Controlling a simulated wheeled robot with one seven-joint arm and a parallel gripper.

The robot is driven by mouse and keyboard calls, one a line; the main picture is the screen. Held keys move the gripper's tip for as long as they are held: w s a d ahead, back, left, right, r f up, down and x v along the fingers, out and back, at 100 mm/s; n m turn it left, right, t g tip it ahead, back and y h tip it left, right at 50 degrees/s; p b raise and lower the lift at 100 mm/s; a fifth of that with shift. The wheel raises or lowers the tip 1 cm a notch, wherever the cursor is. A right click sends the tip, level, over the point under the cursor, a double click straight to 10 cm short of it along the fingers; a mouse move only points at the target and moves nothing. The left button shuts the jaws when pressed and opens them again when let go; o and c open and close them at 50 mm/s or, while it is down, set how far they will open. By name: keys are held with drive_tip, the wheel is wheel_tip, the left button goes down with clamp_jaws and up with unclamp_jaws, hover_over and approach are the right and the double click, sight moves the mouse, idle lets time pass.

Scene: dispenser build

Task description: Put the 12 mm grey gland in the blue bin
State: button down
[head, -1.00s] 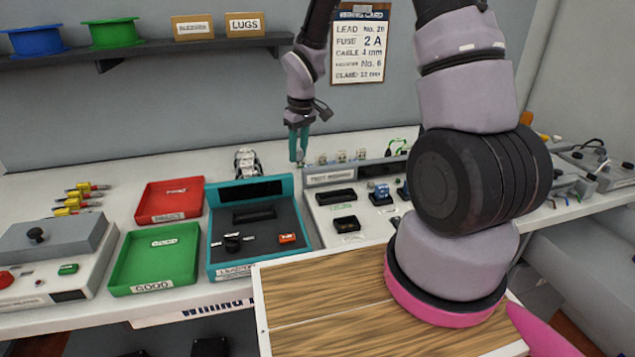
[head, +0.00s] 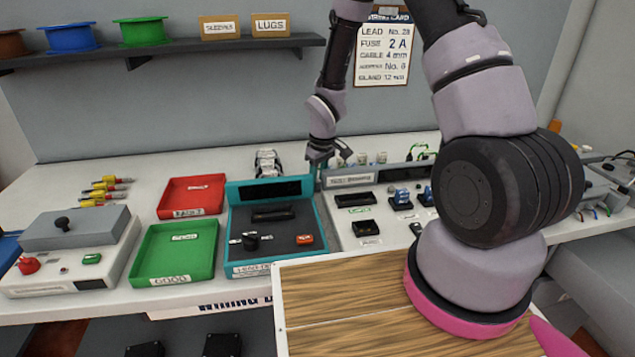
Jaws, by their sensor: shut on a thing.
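My gripper (head: 318,163) is low at the back of the bench, by the left end of the row of glands behind the test board. Its teal fingers are shut on a small grey gland, which the fingers almost fully hide in the head view. Other small pale glands (head: 362,158) stand in the row to its right. A blue edge (head: 9,248) shows at the far left of the picture, cut off by the frame; I cannot tell whether it is the blue bin. The wall card lists a 12 mm gland.
A red tray (head: 192,213) and a green tray (head: 150,272) lie left of the teal lead tester (head: 235,262). A grey control box (head: 75,240) stands further left. A shelf (head: 170,49) with spools runs above.

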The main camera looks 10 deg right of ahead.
drive_tip(key=shift+f, duration=0.15)
drive_tip(key=c, duration=0.6)
unclamp_jaws()
drive_tip(key=s+d+r+m+t, duration=0.1)
drive_tip(key=s+d+r+m, duration=0.1)
drive_tip(key=r, duration=1)
drive_tip(key=s+d+r+m+t, duration=0.1)
drive_tip(key=s+d+r+m, duration=0.2)
drive_tip(key=s+r, duration=0.4)
drive_tip(key=s+d+r+m+t, duration=0.2)
drive_tip(key=s+d+r+m, duration=0.1)
drive_tip(key=r, duration=1.5)
drive_tip(key=shift+s+d, duration=0.6)
drive_tip(key=shift+s, duration=0.35)
drive_tip(key=s+r+m, duration=0.1)
drive_tip(key=s, duration=0.1)
drive_tip(key=s+r+m+t, duration=0.1)
drive_tip(key=s, duration=0.1)
drive_tip(key=s+r+y, duration=0.1)
drive_tip(key=s+r, duration=0.1)
drive_tip(key=s, duration=0.1)
drive_tip(key=shift+s+d+r+m+t, duration=0.1)
drive_tip(key=shift+d+m+t, duration=0.3)
drive_tip(key=shift+c, duration=0.2)
drive_tip(key=shift+s, duration=0.25)
drive_tip(key=shift+c, duration=1.4)
